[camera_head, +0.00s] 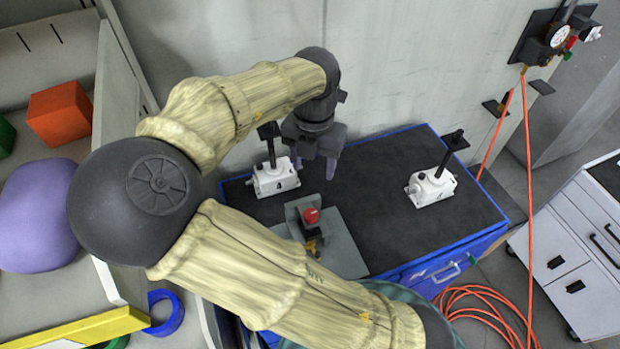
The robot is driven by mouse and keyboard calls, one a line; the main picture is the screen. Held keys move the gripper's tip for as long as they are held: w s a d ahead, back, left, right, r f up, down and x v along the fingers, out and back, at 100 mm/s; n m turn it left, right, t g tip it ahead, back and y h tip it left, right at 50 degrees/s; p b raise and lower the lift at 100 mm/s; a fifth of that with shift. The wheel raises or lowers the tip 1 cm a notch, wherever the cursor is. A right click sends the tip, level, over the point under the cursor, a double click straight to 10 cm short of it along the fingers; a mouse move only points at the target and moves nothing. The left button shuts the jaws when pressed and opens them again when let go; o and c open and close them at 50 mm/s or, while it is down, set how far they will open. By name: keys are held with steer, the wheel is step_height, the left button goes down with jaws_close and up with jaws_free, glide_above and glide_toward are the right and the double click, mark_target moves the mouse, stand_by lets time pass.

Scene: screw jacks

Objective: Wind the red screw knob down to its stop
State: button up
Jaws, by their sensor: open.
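The red knob (311,215) sits on a grey bracket-like fixture (342,250) near the front of the blue cabinet's dark top. A small orange-yellow part shows just below the knob. My gripper (314,167) hangs above the cabinet top, fingers pointing down, open and empty. In the picture it is above and slightly right of the red knob, apart from it. A white screw jack (275,178) with a black-topped post stands just left of my gripper. A similar white jack (431,188) stands farther right. My forearm hides part of the fixture's lower left.
The blue-edged cabinet top (385,165) is clear between the jacks. A grey wall (390,60) rises behind it. Orange hose (529,190) hangs at the right and coils on the floor. A bin with a purple object (35,215) and an orange block (60,113) stands left.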

steer(key=s+d+f+m+t+b, duration=0.1)
steer(key=f+m+b, duration=0.4)
steer(key=m, duration=0.5)
steer(key=s+d+f+m+t+b, duration=0.1)
steer(key=s+d+f+m+b, duration=0.2)
steer(key=d+f+m+b, duration=0.3)
steer(key=s+d+f+m+b, duration=0.1)
steer(key=d+f+m+b, duration=0.2)
steer(key=f+m, duration=0.7)
steer(key=m+b, duration=0.2)
steer(key=m, duration=0.2)
steer(key=shift+s+d+f+m+t, duration=0.15)
steer(key=shift+s+d+m+t, duration=0.25)
